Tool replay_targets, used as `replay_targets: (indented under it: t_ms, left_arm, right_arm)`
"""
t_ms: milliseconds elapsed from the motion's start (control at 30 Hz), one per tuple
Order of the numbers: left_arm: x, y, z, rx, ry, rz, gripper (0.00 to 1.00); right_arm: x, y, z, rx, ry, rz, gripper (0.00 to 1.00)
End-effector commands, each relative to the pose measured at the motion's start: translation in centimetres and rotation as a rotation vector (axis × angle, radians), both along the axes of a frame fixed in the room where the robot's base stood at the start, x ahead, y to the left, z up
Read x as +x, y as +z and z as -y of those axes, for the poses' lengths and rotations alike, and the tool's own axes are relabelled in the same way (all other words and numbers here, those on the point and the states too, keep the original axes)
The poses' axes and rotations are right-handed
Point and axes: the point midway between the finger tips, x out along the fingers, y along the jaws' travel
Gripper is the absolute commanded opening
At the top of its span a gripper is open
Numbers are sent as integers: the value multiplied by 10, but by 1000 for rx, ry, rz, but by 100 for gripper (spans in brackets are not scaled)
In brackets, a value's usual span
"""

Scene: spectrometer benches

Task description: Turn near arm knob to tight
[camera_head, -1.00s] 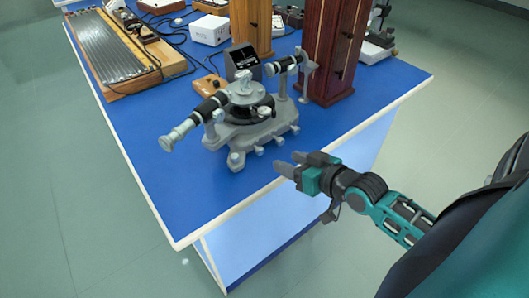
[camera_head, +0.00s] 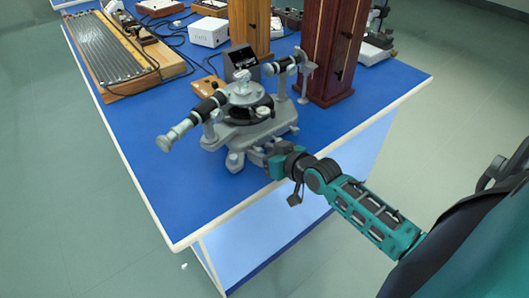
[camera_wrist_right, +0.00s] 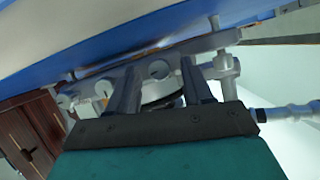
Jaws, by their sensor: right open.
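The grey spectrometer (camera_head: 240,128) stands on the blue bench top, its telescope arm (camera_head: 180,132) pointing to the front left. My right gripper (camera_head: 256,155) is at the near side of its base, low among the small base knobs. In the right wrist view, my right gripper (camera_wrist_right: 160,75) is open, with a finger on each side of a round grey knob (camera_wrist_right: 158,69). Contact with the knob cannot be told, nor whether it is the near arm knob. In the head view my gripper hides part of the base. My left gripper is out of view.
A tall wooden cabinet (camera_head: 329,50) stands behind the spectrometer on the right. A small black box (camera_head: 241,62) and a wooden block (camera_head: 208,86) are close behind it. The blue bench (camera_head: 180,200) is clear at the front left.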

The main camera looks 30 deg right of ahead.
Motion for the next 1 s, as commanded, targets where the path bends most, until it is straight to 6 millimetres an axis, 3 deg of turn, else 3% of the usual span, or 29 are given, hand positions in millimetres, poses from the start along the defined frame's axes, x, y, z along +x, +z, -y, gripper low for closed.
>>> replay_targets:
  t_ms: [67, 533, 1000]
  left_arm:
    - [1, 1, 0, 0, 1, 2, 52]
    - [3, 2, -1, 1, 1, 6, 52]
    - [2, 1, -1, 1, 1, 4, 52]
  right_arm:
    - [0, 0, 0, 0, 0, 0, 45]
    - [0, 0, 0, 0, 0, 0, 0]
    - [0, -1, 2, 132, 1, -11, 0]
